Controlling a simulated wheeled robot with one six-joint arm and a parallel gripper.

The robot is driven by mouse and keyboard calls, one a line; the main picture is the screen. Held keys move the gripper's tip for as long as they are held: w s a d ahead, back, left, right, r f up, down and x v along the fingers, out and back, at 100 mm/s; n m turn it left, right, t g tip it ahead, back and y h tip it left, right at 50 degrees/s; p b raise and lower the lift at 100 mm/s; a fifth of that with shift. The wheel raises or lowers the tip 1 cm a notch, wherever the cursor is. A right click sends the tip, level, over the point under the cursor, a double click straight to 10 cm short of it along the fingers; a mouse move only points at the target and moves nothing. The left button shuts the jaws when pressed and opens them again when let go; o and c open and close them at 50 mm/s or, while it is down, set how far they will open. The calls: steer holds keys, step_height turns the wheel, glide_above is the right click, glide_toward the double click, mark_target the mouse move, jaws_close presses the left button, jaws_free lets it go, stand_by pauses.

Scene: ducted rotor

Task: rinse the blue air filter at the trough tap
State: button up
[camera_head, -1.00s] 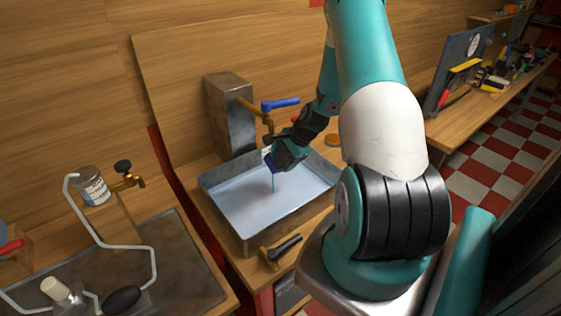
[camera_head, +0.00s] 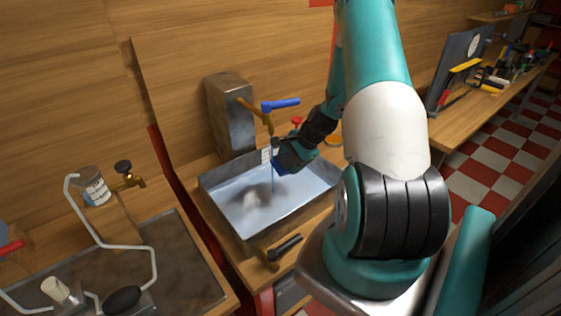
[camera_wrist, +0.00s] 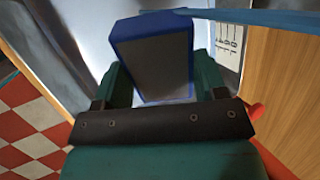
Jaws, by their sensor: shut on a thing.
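The blue air filter (camera_wrist: 153,62) is a blue-framed block with a dark grey face, held between the green fingers of my gripper (camera_wrist: 158,84) in the wrist view. In the head view my gripper (camera_head: 291,158) is over the trough (camera_head: 247,237), shut on the filter, which is mostly hidden by it. The brass tap with a blue lever (camera_head: 281,104) stands behind the trough. A thin blue stream of water (camera_head: 272,180) falls beside the gripper. A blue strip also crosses beside the filter's top in the wrist view. A greyish cloudy patch (camera_head: 256,198) shows in the trough water.
A brush-like tool (camera_head: 283,249) lies at the trough's front edge. A grey metal block (camera_head: 231,115) stands behind the trough. A tool bench is at the right.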

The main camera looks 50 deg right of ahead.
steer(key=s+a, duration=0.2)
steer(key=s, duration=0.3)
steer(key=shift+s, duration=0.35)
stand_by(1.1)
steer(key=s+a+r+p, duration=0.1)
steer(key=s+r+p, duration=0.2)
steer(key=s+r, duration=0.1)
steer(key=shift+s+a, duration=0.2)
steer(key=shift+s, duration=0.2)
steer(key=shift+s, duration=0.1)
stand_by(0.7)
